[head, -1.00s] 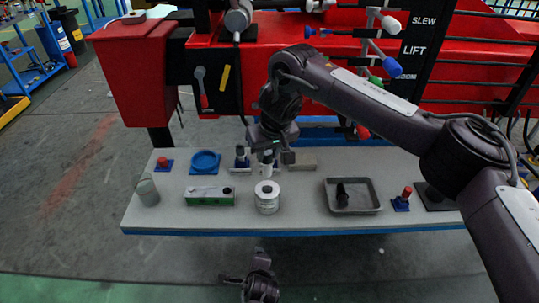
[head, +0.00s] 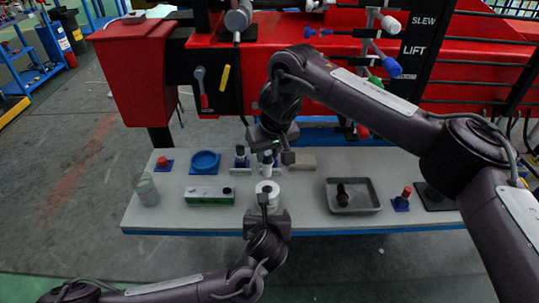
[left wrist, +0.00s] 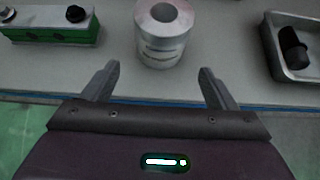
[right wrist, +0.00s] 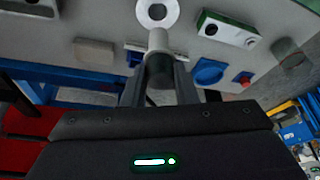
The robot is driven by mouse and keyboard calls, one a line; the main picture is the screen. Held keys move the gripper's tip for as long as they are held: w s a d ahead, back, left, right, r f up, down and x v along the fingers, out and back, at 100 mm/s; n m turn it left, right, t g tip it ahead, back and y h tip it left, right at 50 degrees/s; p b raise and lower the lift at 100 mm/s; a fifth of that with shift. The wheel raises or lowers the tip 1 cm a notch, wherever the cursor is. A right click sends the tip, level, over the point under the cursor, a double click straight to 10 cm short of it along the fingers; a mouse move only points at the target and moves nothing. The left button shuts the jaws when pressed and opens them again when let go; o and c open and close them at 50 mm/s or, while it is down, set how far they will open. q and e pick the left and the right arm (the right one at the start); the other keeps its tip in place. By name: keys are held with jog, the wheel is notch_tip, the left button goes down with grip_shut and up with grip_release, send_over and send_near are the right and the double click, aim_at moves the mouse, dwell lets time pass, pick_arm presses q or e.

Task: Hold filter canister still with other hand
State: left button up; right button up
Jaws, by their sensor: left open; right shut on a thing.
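The filter canister (head: 267,187) is a white upright cylinder with a round hole in its top, standing at the middle front of the table. It also shows in the left wrist view (left wrist: 162,40) and the right wrist view (right wrist: 157,12). My left gripper (left wrist: 160,82) is open and empty, just in front of the canister, its fingers pointing at it and not touching it. My right gripper (head: 270,155) is shut on a slim white cylinder with a dark upper part (right wrist: 158,42), held behind the canister. I cannot tell whether that cylinder touches the table.
A green-and-white box (head: 209,196) lies left of the canister, with a blue round dish (head: 205,162) behind it. A grey tray (head: 372,207) with a black part stands to the right. A grey cylinder (head: 147,192) is at the left end. Red machinery (head: 460,70) rises behind the table.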

pick_arm(q)
jog(key=shift+x, duration=3.2)
jog(key=c, duration=1.1)
